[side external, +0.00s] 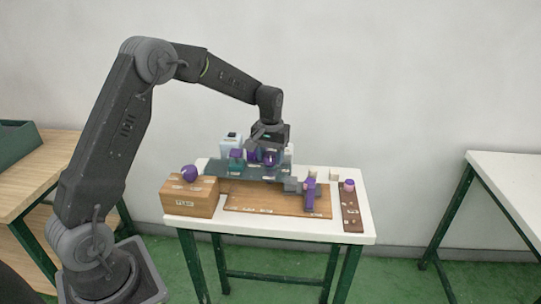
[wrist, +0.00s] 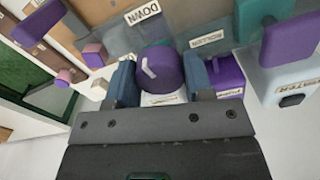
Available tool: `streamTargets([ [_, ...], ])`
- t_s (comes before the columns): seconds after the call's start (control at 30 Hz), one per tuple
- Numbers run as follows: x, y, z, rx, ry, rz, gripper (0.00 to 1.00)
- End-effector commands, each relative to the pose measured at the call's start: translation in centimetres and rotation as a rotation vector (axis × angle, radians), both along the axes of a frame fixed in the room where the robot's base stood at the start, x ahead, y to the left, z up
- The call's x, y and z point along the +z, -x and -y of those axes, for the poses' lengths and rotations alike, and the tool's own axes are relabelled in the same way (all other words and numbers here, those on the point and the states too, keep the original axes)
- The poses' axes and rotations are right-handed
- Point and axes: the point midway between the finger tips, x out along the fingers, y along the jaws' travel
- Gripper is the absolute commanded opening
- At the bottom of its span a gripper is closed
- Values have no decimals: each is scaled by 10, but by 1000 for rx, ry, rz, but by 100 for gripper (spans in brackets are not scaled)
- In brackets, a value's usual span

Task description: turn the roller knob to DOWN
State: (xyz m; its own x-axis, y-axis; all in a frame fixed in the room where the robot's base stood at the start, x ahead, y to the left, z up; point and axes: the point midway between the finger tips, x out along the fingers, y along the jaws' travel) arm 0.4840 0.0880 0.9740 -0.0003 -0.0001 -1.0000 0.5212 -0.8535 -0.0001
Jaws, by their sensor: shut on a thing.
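The roller knob (wrist: 163,62) is a round purple knob with a white pointer mark on its face. It stands on the grey panel (wrist: 105,35), near a ROLLER label (wrist: 207,39) and a DOWN label (wrist: 142,12). The pointer mark slants toward the upper left in the wrist view, on the side of DOWN. My gripper (wrist: 160,78) is shut on the knob, with one blue finger on each side. In the side view my gripper (side external: 268,152) points down at the back of the panel, and the knob (side external: 270,159) shows partly between the fingers.
A wooden box (side external: 190,204) with a purple knob (side external: 189,173) stands at the left. A purple lever (side external: 309,194) and a brown strip with a pink-and-purple peg (side external: 349,185) are at the right. A pale box (side external: 230,145) stands behind. The table's front edge (side external: 265,228) is clear.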

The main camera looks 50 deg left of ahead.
Motion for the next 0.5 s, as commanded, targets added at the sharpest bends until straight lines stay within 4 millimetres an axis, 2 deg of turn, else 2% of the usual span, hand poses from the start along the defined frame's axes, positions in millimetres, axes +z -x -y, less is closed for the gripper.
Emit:
streamTargets([
  [0.2,1,0,0,-107,0,1,24],
  [0.5,1,0,0,-168,0,2,24],
])
